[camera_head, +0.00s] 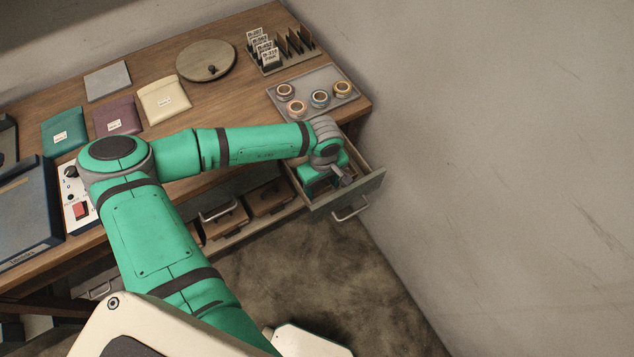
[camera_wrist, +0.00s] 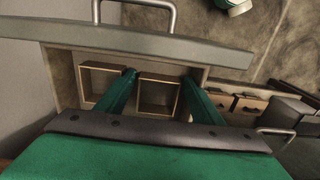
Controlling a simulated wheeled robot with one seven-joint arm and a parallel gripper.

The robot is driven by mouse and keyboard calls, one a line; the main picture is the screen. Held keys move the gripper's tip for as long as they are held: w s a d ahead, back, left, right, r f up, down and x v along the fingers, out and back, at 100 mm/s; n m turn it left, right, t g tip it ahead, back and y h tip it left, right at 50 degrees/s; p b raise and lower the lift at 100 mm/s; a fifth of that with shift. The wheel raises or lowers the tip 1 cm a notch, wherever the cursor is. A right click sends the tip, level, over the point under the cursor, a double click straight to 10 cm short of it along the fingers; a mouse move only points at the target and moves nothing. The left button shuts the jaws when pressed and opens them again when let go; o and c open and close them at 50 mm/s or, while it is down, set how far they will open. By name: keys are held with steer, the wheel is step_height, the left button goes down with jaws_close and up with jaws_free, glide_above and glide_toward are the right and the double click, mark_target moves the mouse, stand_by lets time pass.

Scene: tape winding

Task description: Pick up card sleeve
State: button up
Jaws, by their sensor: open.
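Three flat labelled sleeves lie on the bench top in the head view: a teal one (camera_head: 63,126), a purple one (camera_head: 113,114) and a cream one (camera_head: 160,91). I cannot tell which is the card sleeve. My gripper (camera_wrist: 158,76) is open, its two green fingers reaching over the pulled-out drawer (camera_head: 352,197), well right of the sleeves. In the wrist view, the drawer holds two square wooden compartments, a left one (camera_wrist: 98,66) and a right one (camera_wrist: 158,78); no sleeve shows in either.
Behind stand a round lidded disc (camera_head: 200,68), a grey flat plate (camera_head: 107,80) and a card rack (camera_head: 290,60). A grey tray (camera_head: 326,76) holds several tape rolls. A wall bounds the right side. A blue case (camera_head: 25,215) sits at left.

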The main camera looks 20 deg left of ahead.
steer(key=shift+c, duration=0.2)
steer(key=c, duration=0.8)
steer(key=shift+o, duration=0.2)
steer(key=shift+r, duration=0.1)
